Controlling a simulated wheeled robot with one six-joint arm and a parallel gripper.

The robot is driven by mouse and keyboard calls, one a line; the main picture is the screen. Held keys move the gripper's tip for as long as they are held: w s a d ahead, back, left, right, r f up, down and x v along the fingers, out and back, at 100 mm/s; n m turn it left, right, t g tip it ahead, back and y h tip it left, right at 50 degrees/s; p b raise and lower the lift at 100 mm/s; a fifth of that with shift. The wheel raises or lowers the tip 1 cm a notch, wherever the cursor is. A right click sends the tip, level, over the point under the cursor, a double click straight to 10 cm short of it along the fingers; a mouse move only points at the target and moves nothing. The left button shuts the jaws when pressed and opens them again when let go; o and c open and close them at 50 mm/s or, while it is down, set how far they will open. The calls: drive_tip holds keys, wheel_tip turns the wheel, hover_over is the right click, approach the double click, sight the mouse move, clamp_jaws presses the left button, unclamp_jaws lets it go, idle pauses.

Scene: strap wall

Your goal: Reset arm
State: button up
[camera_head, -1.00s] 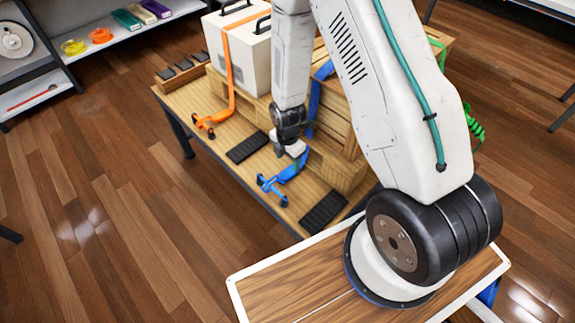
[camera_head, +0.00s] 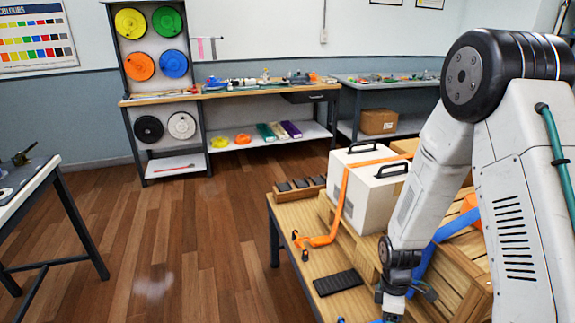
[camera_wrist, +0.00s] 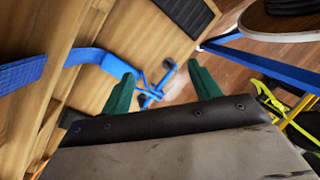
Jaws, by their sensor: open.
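My gripper (camera_wrist: 162,88) shows two green fingers spread apart in the wrist view, with nothing clamped between them. A blue strap (camera_wrist: 88,56) runs over the wooden crate, passes behind the left finger, and its hook end (camera_wrist: 152,96) shows beyond the fingers, over the table edge. In the head view my gripper is low in the picture, at the end of my arm, its fingers mostly cut off by the frame edge. The blue strap (camera_head: 424,262) climbs the crate behind my arm.
A white case (camera_head: 372,187) with an orange strap (camera_head: 341,205) stands on the wooden table (camera_head: 284,213). A black pad (camera_head: 338,282) lies in front. A yellow strap (camera_wrist: 272,100) shows at the right in the wrist view. A workbench (camera_head: 240,92) stands behind; the floor at left is open.

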drive_tip(key=s+r+m+t, duration=0.1)
drive_tip(key=s+r+m, duration=0.3)
drive_tip(key=r, duration=0.8)
drive_tip(key=s+r+m+t, duration=0.2)
drive_tip(key=s+r+m, duration=0.3)
drive_tip(key=r, duration=0.8)
drive_tip(key=s+r+m+t, duration=0.1)
drive_tip(key=s+r+m, duration=0.4)
drive_tip(key=r, duration=0.8)
drive_tip(key=shift+s+d, duration=0.15)
drive_tip(key=shift+s, duration=1.7)
